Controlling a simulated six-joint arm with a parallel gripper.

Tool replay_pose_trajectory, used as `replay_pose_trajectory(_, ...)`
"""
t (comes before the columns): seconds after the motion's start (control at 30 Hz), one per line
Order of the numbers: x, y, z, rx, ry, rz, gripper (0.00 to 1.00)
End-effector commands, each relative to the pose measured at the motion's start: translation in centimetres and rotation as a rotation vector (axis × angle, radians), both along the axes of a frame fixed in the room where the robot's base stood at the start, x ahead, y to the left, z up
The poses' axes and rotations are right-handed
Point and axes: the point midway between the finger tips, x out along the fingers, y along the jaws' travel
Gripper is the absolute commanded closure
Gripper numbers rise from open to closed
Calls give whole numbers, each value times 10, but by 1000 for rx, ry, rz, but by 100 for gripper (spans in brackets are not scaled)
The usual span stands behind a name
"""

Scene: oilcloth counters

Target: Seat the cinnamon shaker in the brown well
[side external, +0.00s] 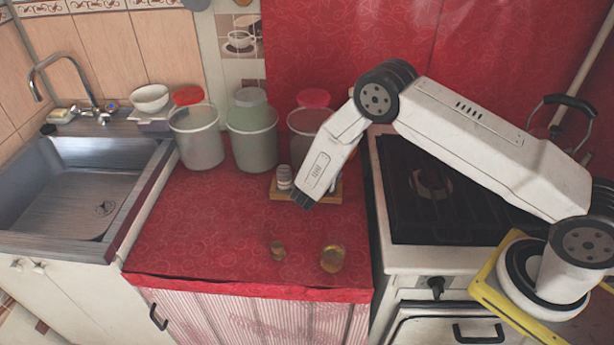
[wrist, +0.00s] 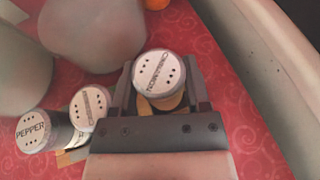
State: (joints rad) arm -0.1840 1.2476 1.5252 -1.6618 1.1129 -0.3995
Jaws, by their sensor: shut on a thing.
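My gripper (wrist: 158,88) is shut on the cinnamon shaker (wrist: 158,70), whose round white lid has dark holes and small upside-down lettering that seems to read cinnamon. In the side external view my gripper (side external: 304,200) points down at the front of the wooden rack (side external: 338,190); the held shaker cannot be made out there. In the wrist view a tan-brown patch (wrist: 166,102) shows just below the lid, between the fingers. I cannot tell whether it is the brown well, or whether the shaker touches the rack.
A pepper shaker (wrist: 33,131) and another white-lidded shaker (wrist: 89,104) stand left of my gripper. Large jars (side external: 252,130) line the back. The stove (side external: 385,215) is right, the sink (side external: 85,195) left.

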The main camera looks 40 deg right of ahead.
Motion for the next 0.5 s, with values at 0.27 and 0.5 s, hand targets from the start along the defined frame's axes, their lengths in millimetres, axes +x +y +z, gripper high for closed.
replay_pose_trajectory(0.27, 0, 0, -7, 0, -2, 1, 99)
replay_pose_trajectory(0.5, 0, 0, -9, 0, 0, 0, 99)
